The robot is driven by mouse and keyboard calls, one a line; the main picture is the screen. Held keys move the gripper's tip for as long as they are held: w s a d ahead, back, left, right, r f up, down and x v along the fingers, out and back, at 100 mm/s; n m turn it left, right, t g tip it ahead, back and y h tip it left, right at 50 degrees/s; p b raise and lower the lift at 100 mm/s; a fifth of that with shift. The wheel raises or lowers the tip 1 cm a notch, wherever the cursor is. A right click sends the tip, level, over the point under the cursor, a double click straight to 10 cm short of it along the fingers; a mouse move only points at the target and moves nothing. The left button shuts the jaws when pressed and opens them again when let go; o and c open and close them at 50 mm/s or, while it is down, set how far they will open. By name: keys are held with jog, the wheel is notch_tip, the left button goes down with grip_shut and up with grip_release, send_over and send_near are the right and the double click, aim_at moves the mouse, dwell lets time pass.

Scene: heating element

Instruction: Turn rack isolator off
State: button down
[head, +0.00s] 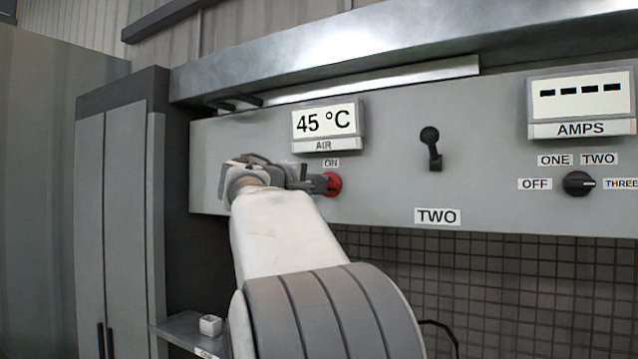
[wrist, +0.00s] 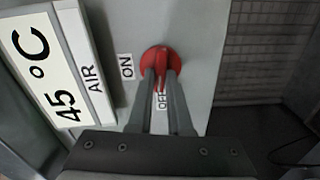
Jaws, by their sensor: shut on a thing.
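The rack isolator is a red rotary switch on the grey panel, seen in the head view (head: 333,184) and in the wrist view (wrist: 156,57). In the wrist view its red handle points down toward the OFF label (wrist: 162,101), away from the ON label (wrist: 126,67) on the left. My gripper (wrist: 160,80) is shut on the handle, one finger on each side. In the head view my gripper (head: 318,183) reaches the switch from the left; the OFF label is hidden there, and the ON label (head: 331,162) shows above the switch.
An AIR display (head: 324,121) reading 45 °C sits just above the switch. To the right are a black lever (head: 431,150), an AMPS display (head: 581,100) and a black selector knob (head: 578,184) pointing at THREE. A metal ledge (head: 400,50) overhangs the panel.

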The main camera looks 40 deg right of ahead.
jog(key=shift+n, duration=0.7)
jog(key=shift+f+n, duration=0.1)
jog(key=shift+n, duration=0.2)
jog(key=c, duration=0.8)
grip_release()
jog(key=shift+c, duration=0.2)
jog(key=b+v, duration=0.3)
jog(key=v, duration=1.4)
jog(key=shift+a, duration=0.25)
jog(key=shift+s, duration=0.1)
